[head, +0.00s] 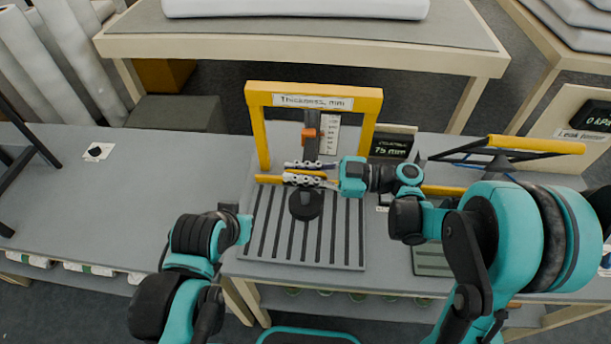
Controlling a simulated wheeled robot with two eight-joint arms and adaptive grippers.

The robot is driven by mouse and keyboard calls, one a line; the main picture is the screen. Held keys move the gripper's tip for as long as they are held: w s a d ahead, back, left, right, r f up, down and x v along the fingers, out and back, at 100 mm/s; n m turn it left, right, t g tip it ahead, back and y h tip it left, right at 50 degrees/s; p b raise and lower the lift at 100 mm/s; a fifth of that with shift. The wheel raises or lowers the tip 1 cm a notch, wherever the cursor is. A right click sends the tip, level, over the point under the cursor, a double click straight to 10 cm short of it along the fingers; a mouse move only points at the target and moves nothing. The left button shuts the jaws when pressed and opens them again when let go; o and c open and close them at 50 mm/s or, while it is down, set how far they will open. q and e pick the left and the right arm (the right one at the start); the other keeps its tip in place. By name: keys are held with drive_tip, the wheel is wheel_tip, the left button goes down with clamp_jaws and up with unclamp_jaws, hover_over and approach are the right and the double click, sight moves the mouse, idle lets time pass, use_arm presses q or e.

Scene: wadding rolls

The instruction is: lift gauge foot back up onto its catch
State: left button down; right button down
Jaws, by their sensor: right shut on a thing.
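The yellow thickness gauge frame (376,105) stands at the middle of the bench. Its dark vertical rod (311,146) runs down past an orange catch (311,133) and a white scale (328,134). The round black gauge foot (306,204) is low, over the slotted grey plate (258,245); whether it touches the plate is not clear.
A small display reading 75 mm (390,147) stands right of the frame. A yellow-handled bar (536,145) and a leak gauge panel (575,135) are further right. A table with a white roll (295,8) stands behind. The bench on the left is mostly clear.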

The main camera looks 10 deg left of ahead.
wheel_tip(320, 180, up, 6)
drive_tip(key=p, duration=0.3)
drive_tip(key=shift+f, duration=0.15)
drive_tip(key=shift+w, duration=0.1)
drive_tip(key=c, duration=1.6)
unclamp_jaws()
drive_tip(key=d, duration=1.2)
